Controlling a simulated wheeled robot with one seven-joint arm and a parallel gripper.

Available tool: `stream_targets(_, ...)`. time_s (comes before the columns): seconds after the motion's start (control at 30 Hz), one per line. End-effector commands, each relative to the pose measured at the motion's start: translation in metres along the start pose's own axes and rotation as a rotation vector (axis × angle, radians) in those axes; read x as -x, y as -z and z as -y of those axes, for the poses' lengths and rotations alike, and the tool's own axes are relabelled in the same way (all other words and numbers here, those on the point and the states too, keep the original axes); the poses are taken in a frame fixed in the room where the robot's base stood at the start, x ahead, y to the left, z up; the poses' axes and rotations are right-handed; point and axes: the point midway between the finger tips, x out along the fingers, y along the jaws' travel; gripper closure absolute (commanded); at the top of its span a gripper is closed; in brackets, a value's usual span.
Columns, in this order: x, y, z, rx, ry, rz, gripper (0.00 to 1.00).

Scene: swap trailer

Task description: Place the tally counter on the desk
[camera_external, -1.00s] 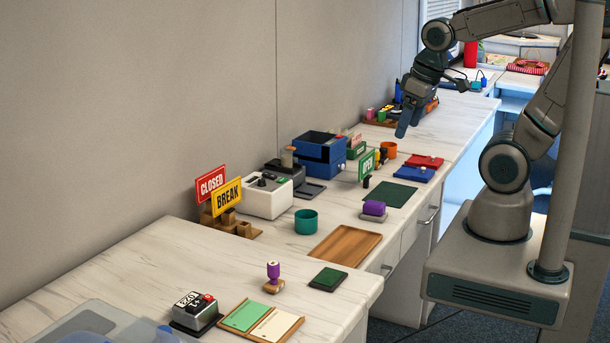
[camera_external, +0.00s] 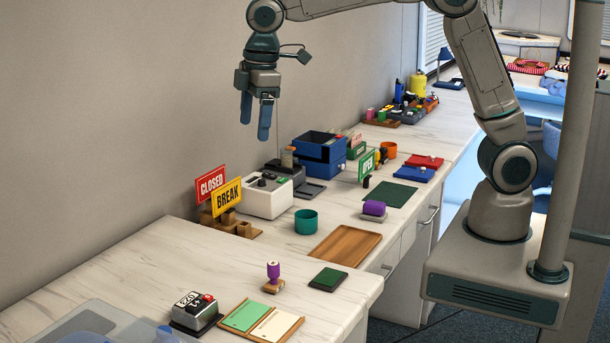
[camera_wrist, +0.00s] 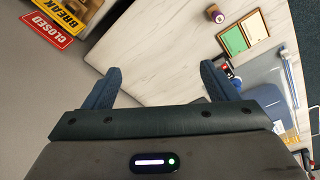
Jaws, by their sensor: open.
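A small silver device with number digits and a red button, which looks like the tally counter (camera_external: 188,307), sits on a dark base on the near desk (camera_external: 130,262). In the wrist view it is mostly hidden behind the right finger, with only a bit of red and dark showing. My gripper (camera_external: 256,117) hangs fingers down, high above the desk near the wall and the sign holder. The wrist view shows my gripper (camera_wrist: 160,75) open, with nothing between its fingers.
Yellow BREAK (camera_external: 228,197) and red CLOSED (camera_external: 210,184) signs stand by the wall. A purple-handled stamp (camera_external: 273,272), a green-and-cream pad tray (camera_external: 262,320) and a clear bin (camera_external: 85,325) surround the device. The desk's left-middle part is clear.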

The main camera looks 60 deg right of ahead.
Motion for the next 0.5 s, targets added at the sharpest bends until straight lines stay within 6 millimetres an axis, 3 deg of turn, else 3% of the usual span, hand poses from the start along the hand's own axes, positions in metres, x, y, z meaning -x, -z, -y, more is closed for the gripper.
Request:
stream_targets(0.03,-0.011,0.022,0.011,0.055,0.010,0.010,0.20)
stream_targets(0.2,-0.043,0.085,0.050,0.233,0.035,0.033,0.20)
stream_targets(0.4,-0.088,0.143,0.111,0.436,0.065,0.059,0.20)
stream_targets(0.5,-0.107,0.162,0.138,0.516,0.077,0.069,0.20)
